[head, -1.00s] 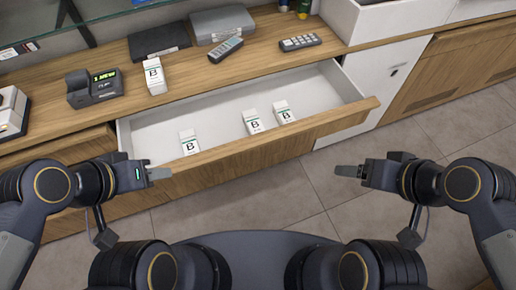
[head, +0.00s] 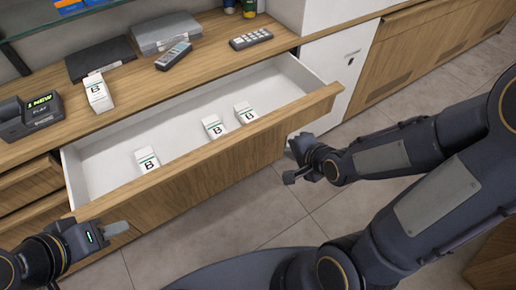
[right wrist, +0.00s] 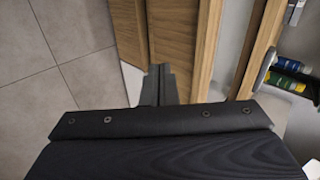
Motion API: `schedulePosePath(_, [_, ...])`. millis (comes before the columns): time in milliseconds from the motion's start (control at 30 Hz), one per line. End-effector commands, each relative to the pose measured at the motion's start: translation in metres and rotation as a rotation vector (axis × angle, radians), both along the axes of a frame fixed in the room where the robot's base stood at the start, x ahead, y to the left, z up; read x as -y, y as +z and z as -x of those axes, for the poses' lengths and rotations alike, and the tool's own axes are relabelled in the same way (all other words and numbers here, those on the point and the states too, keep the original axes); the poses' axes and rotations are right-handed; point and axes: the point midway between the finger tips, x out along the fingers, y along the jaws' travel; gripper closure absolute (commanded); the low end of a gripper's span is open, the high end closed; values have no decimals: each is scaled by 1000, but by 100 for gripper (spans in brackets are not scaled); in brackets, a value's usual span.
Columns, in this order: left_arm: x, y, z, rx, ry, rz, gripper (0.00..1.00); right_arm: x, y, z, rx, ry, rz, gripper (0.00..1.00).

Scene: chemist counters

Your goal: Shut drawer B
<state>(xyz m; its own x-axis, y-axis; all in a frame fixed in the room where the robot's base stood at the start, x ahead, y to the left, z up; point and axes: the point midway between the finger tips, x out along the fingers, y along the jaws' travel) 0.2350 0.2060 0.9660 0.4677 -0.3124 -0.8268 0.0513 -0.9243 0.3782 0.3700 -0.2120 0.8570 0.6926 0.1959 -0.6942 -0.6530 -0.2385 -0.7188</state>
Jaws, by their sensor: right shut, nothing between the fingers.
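Drawer B stands pulled out of the wooden counter, with a white inside and a wooden front (head: 215,160). Three white boxes marked B lie in it: one at the left (head: 147,160) and two further right (head: 214,127), (head: 245,112). My right gripper (head: 297,146) is shut and empty, in front of the right part of the drawer front. In the right wrist view its fingers (right wrist: 158,85) point at wooden panels; I cannot tell whether they touch. My left gripper (head: 115,228) looks shut and empty, near the front's left end.
On the counter are a box marked B (head: 98,93), a small display device (head: 30,117), a remote (head: 173,56), a keypad (head: 250,39) and a grey case (head: 165,32). Closed wooden drawers (head: 30,185) stand at the left. The tiled floor in front is clear.

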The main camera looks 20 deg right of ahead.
Motion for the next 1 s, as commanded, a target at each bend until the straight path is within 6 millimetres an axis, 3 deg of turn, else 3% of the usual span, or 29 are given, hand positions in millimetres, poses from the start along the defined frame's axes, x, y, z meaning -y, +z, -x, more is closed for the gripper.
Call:
schedulePosePath(267, [0,-7,0,0,0,0,64,-7,-20,-14,4,-29,-43,100])
schedulePosePath(700, [0,-16,0,0,0,0,64,-24,-77,-73,5,-27,-39,100])
schedulePosePath(1000, [0,-6,0,0,0,0,64,-34,-74,-108,9,-29,-41,100])
